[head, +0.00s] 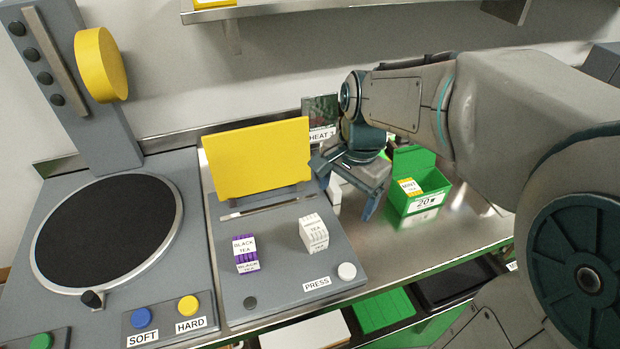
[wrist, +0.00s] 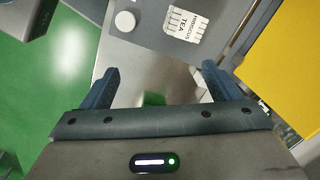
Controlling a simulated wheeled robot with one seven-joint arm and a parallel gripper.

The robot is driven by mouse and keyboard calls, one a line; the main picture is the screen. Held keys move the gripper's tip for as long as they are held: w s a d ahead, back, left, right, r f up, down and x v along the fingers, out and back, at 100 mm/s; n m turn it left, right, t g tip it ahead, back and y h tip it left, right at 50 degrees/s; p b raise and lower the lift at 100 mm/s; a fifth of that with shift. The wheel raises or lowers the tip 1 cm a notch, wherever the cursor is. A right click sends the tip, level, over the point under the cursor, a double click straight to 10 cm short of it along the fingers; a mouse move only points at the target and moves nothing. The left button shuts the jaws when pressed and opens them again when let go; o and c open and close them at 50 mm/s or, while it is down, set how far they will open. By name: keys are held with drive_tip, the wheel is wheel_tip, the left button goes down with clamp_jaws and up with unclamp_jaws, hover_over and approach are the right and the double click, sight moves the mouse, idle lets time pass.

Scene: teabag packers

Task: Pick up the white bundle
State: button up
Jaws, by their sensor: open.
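The white bundle (head: 314,232) stands on the grey press plate, toward its right side, with "TEA" readable on its label. In the wrist view the white bundle (wrist: 185,26) lies beyond the fingertips, and its label reads "HIBISCUS TEA". My gripper (head: 345,190) is open and empty, up and to the right of the bundle in the head view. In the wrist view my gripper (wrist: 158,72) has its two blue fingers spread wide, with bare steel counter between them. The fingers are apart from the bundle.
A purple black tea bundle (head: 246,254) stands left of the white one. A yellow panel (head: 258,158) rises behind the press plate (head: 278,279), which has a white button (head: 347,271). A green box (head: 418,203) holding a mint bundle stands right of my gripper.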

sight(314, 225)
drive_tip(key=w+a+f+m, duration=0.1)
drive_tip(key=f, duration=0.2)
drive_tip(key=w+a+f+m, duration=0.1)
drive_tip(key=a+f+m, duration=0.1)
drive_tip(key=f, duration=0.1)
drive_tip(key=w+a+f+m+g+p, duration=0.1)
drive_tip(key=a+f, duration=0.1)
drive_tip(key=f, duration=0.1)
drive_tip(key=shift+w+f+y, duration=0.15)
drive_tip(key=shift+w+y, duration=0.15)
drive_tip(key=shift+w, duration=0.1)
drive_tip(key=shift+s+a+f+p, duration=0.1)
drive_tip(key=shift+a+f+p, duration=0.05)
drive_tip(key=shift+f, duration=0.75)
drive_tip(key=shift+s+a+f+p, duration=0.1)
drive_tip(key=shift+a+f+p, duration=0.1)
drive_tip(key=shift+f, duration=0.65)
drive_tip(key=shift+s+a+f+p, duration=0.1)
drive_tip(key=shift+f+p, duration=0.05)
drive_tip(key=shift+f, duration=0.75)
drive_tip(key=c, duration=1)
